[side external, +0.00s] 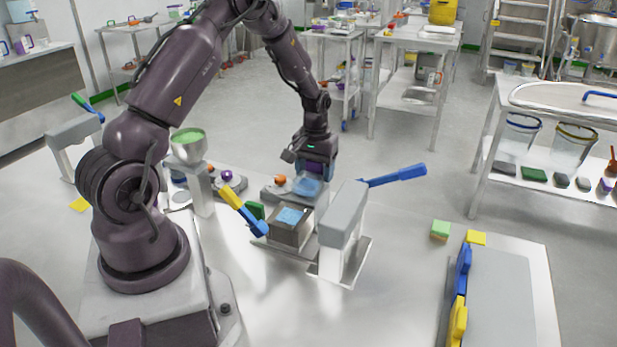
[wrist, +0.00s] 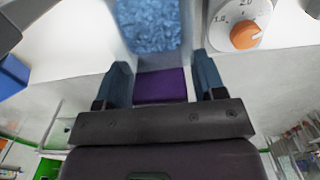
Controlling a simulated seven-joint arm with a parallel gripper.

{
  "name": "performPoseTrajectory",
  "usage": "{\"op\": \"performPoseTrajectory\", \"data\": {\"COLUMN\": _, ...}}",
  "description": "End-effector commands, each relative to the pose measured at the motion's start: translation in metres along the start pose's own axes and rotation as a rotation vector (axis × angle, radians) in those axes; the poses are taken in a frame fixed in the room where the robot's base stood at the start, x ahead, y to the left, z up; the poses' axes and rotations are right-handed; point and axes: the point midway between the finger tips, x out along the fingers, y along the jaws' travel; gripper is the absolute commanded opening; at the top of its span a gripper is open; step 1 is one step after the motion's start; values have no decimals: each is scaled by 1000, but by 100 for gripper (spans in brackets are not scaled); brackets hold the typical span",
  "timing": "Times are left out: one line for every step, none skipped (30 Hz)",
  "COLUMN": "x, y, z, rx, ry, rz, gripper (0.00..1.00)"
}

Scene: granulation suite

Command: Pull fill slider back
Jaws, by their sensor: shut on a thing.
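The fill slider shows in the wrist view as a clear-walled box of blue granules (wrist: 148,28) with a purple handle (wrist: 160,86) on its near side. My gripper (wrist: 160,72) has its two blue fingers on either side of the purple handle and is shut on it. In the side external view my gripper (side external: 315,168) points down behind the grey press, at the slider's blue box (side external: 306,187). The fingers and handle are small and partly hidden there. A grey block with a blue top (side external: 291,217) stands in front of the slider.
An orange dial (wrist: 245,35) is close right of the slider in the wrist view. A grey press with a blue lever (side external: 398,175) stands front right; a yellow-and-blue lever (side external: 243,210) is at left. A green-filled funnel (side external: 188,140) stands farther left.

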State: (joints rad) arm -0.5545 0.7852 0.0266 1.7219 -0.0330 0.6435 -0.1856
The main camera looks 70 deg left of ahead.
Motion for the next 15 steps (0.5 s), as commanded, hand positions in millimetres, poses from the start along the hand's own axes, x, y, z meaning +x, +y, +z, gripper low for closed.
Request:
{"op": "performPoseTrajectory", "data": {"x": -1, "y": 0, "z": -5, "rx": 0, "ry": 12, "rz": 2, "gripper": 21}}
{"op": "performPoseTrajectory", "data": {"x": -1, "y": 0, "z": -5, "rx": 0, "ry": 13, "rz": 2, "gripper": 21}}
{"op": "performPoseTrajectory", "data": {"x": -1, "y": 0, "z": -6, "rx": 0, "ry": 15, "rz": 2, "gripper": 21}}
{"op": "performPoseTrajectory", "data": {"x": -1, "y": 0, "z": -6, "rx": 0, "ry": 16, "rz": 3, "gripper": 21}}
{"op": "performPoseTrajectory", "data": {"x": -1, "y": 0, "z": -6, "rx": 0, "ry": 17, "rz": 3, "gripper": 21}}
{"op": "performPoseTrajectory", "data": {"x": -1, "y": 0, "z": -7, "rx": 0, "ry": 19, "rz": 3, "gripper": 21}}
{"op": "performPoseTrajectory", "data": {"x": -1, "y": 0, "z": -7, "rx": 0, "ry": 19, "rz": 3, "gripper": 21}}
{"op": "performPoseTrajectory", "data": {"x": -1, "y": 0, "z": -7, "rx": 0, "ry": 20, "rz": 3, "gripper": 21}}
{"op": "performPoseTrajectory", "data": {"x": -1, "y": 0, "z": -7, "rx": 0, "ry": 20, "rz": 3, "gripper": 21}}
{"op": "performPoseTrajectory", "data": {"x": -1, "y": 0, "z": -7, "rx": 0, "ry": 19, "rz": 2, "gripper": 68}}
{"op": "performPoseTrajectory", "data": {"x": -2, "y": 0, "z": -7, "rx": 0, "ry": 19, "rz": 2, "gripper": 72}}
{"op": "performPoseTrajectory", "data": {"x": -1, "y": 0, "z": -7, "rx": 0, "ry": 18, "rz": 2, "gripper": 72}}
{"op": "performPoseTrajectory", "data": {"x": -1, "y": 0, "z": -6, "rx": 0, "ry": 17, "rz": 2, "gripper": 72}}
{"op": "performPoseTrajectory", "data": {"x": -1, "y": 0, "z": -6, "rx": 0, "ry": 16, "rz": 2, "gripper": 72}}
{"op": "performPoseTrajectory", "data": {"x": -1, "y": 0, "z": -6, "rx": 0, "ry": 15, "rz": 2, "gripper": 72}}
